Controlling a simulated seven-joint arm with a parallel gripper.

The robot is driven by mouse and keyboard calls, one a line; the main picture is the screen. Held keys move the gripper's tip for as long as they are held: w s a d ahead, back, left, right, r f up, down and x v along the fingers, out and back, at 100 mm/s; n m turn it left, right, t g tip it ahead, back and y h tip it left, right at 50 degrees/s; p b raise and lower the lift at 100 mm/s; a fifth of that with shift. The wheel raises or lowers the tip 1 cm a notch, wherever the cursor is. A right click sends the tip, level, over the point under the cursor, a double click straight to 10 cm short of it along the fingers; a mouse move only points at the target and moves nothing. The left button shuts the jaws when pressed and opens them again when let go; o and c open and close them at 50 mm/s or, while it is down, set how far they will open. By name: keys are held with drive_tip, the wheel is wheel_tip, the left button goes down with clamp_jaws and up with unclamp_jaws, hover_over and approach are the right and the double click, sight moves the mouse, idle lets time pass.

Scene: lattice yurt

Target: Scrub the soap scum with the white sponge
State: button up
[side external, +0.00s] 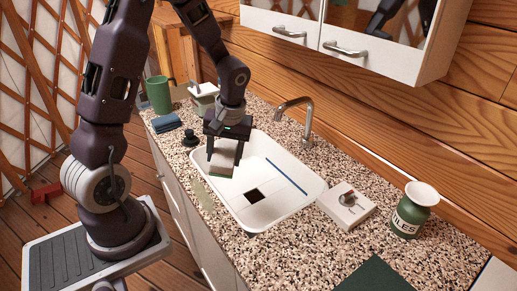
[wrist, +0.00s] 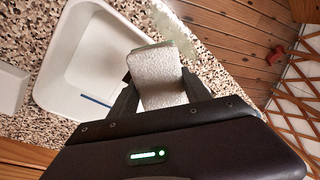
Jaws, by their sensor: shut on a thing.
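My gripper (side external: 224,158) is shut on the white sponge (side external: 222,167), with a finger on each side of it. In the wrist view the sponge (wrist: 158,78) is a pale, grainy block with a greenish layer at its far end. It is held above the near-left part of the white sink (side external: 303,203). A pale, greenish smear, which looks like the soap scum (side external: 202,195), lies on the speckled counter along the sink's front rim. It also shows in the wrist view (wrist: 176,30), just beyond the sponge. The sponge appears apart from it.
A faucet (side external: 294,112) stands behind the sink. A blue strip (side external: 287,176) lies in the basin. A white box with a knob (side external: 347,203) and a green jar (side external: 412,210) stand right. A green mug (side external: 159,95) and folded blue cloth (side external: 166,123) sit left. A cabinet (side external: 345,40) hangs above.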

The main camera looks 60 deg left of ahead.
sight(200, 192)
drive_tip(key=s+a+f+n+h, duration=0.2)
drive_tip(key=s+a+n, duration=0.2)
drive_tip(key=s+n, duration=0.3)
drive_tip(key=shift+t, duration=0.4)
drive_tip(key=shift+d+f, duration=0.2)
drive_tip(key=shift+f, duration=3.05)
drive_tip(key=shift+f, duration=0.55)
